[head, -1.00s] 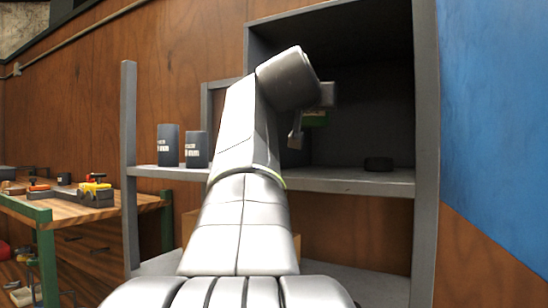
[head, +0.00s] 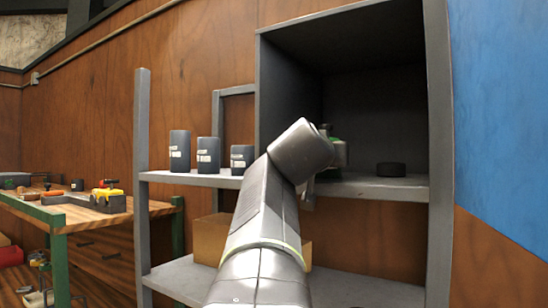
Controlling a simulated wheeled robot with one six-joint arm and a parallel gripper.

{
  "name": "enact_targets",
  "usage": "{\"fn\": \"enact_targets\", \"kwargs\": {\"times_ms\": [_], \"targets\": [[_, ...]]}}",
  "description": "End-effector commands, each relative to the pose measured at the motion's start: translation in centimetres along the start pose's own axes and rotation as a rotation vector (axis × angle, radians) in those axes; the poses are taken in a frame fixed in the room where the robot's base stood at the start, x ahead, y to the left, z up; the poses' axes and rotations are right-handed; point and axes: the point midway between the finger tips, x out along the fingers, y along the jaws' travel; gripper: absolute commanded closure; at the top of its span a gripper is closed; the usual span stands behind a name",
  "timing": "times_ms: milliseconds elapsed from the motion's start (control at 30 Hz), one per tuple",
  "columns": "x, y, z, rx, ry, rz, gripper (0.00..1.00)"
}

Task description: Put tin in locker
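The locker (head: 290,95) is a dark grey open-fronted box on the upper right of a grey shelf unit. My gripper (head: 325,165) is at its opening, low and near the shelf level, mostly hidden behind my own arm.
A black round puck (head: 391,169) lies on the locker floor, right of my gripper. Dark cans (head: 209,155) with white labels stand on the shelf left of the locker. A cardboard box (head: 211,240) sits on the lower shelf. A workbench (head: 85,215) with tools stands at left.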

Motion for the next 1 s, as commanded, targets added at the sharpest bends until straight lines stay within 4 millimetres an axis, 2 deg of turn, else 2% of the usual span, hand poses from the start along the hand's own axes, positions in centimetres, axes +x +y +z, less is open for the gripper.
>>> {"fn": "enact_targets", "kwargs": {"times_ms": [300, 333, 433, 1000], "targets": [[-0.03, 0.0, 0.24, 0.0, 0.003, -0.001, 0.8], [0.02, -0.01, 0.33, 0.0, 0.0, 0.0, 0.36], [0.02, -0.01, 0.22, 0.0, 0.0, 0.0, 0.17], [-0.29, 0.17, -0.07, 0.0, 0.001, 0.0, 0.17]]}}
